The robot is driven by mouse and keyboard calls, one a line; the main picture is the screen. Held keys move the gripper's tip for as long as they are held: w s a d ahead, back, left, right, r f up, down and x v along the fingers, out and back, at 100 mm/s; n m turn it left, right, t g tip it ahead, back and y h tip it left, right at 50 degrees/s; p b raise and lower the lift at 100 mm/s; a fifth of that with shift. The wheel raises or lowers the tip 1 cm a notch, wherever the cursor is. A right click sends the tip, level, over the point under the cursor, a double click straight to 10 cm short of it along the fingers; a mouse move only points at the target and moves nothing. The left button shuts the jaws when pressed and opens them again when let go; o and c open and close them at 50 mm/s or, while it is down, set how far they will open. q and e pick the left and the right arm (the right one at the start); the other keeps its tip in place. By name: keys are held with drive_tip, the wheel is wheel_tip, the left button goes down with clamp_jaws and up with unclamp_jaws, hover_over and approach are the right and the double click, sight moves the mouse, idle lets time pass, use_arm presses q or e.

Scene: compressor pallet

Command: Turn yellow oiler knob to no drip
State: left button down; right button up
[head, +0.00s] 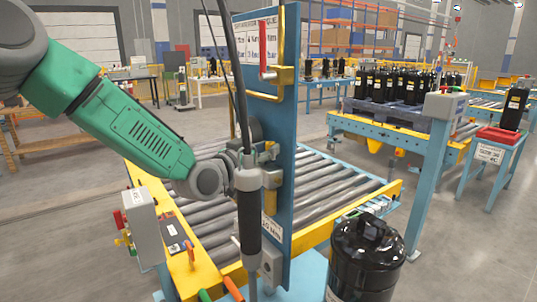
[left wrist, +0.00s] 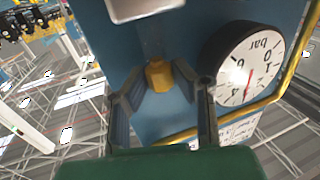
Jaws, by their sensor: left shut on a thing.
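The yellow oiler knob (left wrist: 158,75) shows in the left wrist view, in front of a blue panel. My left gripper (left wrist: 157,92) has its two dark fingers on either side of the knob and is shut on it. In the head view my left gripper (head: 268,154) is at the blue upright panel (head: 283,110), partly hidden by my wrist. The knob cannot be made out there. My right gripper is in neither view.
A pressure gauge (left wrist: 246,62) sits close to the right finger. A yellow pipe (left wrist: 285,82) bends around it. A red-handled valve (head: 265,50) is higher on the panel. A black compressor (head: 364,258) stands at front right, near a roller conveyor (head: 330,185).

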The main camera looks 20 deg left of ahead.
use_arm(q)
drive_tip(key=shift+a+m+g+h, duration=0.25)
drive_tip(key=shift+m+g+h, duration=0.8)
drive_tip(key=shift+h, duration=0.65)
drive_tip(key=shift+w+m+h, duration=0.1)
drive_tip(key=shift+m+h, duration=0.25)
drive_tip(key=shift+h, duration=0.05)
drive_tip(key=c, duration=1.6)
unclamp_jaws()
drive_tip(key=shift+a, duration=0.1)
